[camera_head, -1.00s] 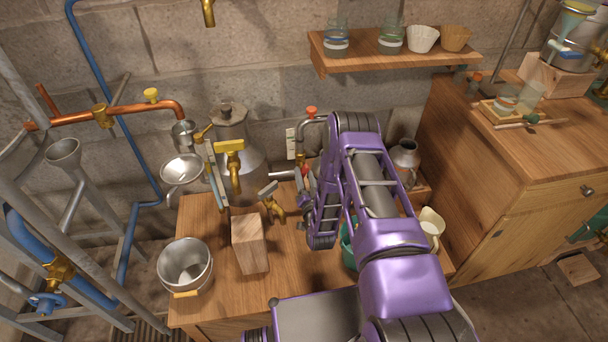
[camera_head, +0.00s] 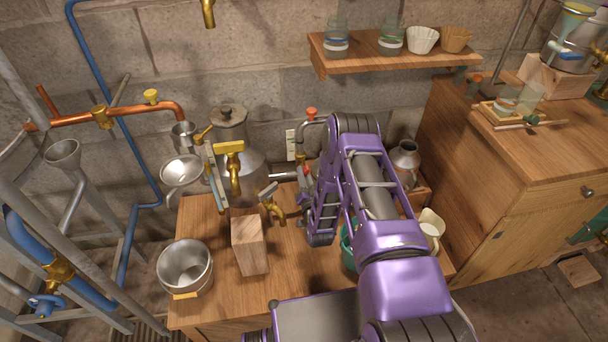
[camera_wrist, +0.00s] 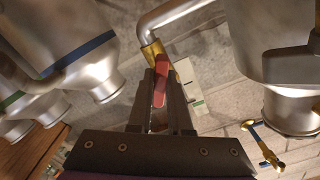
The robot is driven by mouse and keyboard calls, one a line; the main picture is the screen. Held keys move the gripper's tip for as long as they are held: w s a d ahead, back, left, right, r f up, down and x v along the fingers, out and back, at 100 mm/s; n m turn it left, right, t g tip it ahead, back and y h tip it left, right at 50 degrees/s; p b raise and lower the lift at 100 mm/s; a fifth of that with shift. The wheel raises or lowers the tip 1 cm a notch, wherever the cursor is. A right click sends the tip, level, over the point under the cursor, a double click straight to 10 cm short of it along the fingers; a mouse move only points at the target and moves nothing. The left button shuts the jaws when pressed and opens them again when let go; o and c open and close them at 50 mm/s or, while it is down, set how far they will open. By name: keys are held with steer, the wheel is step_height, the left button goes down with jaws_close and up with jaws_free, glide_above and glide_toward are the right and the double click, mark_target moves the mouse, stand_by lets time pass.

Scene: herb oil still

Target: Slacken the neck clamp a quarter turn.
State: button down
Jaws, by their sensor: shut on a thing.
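In the wrist view a red handle (camera_wrist: 160,88) stands on a brass fitting (camera_wrist: 152,54) at the end of a bent grey pipe (camera_wrist: 178,14); this looks like the neck clamp. My gripper (camera_wrist: 160,76) is shut on the red handle, one dark finger on each side of it. In the head view the bent pipe (camera_head: 309,128) runs down beside my purple arm to the brass fitting. My arm hides part of this spot, so the handle's exact angle is hard to read there.
A metal pot (camera_head: 185,267) and a wooden block (camera_head: 249,244) stand on the bench left of my arm. Brass taps (camera_head: 230,160) are close on the left. A cream jug (camera_head: 431,228) is on the right. A shelf (camera_head: 395,60) with jars is above.

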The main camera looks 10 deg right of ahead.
steer(key=shift+n, duration=0.3)
steer(key=n, duration=0.2)
steer(key=shift+n, duration=2)
steer(key=shift+f, duration=0.1)
steer(key=c, duration=0.8)
jaws_free()
steer(key=shift+c, duration=0.2)
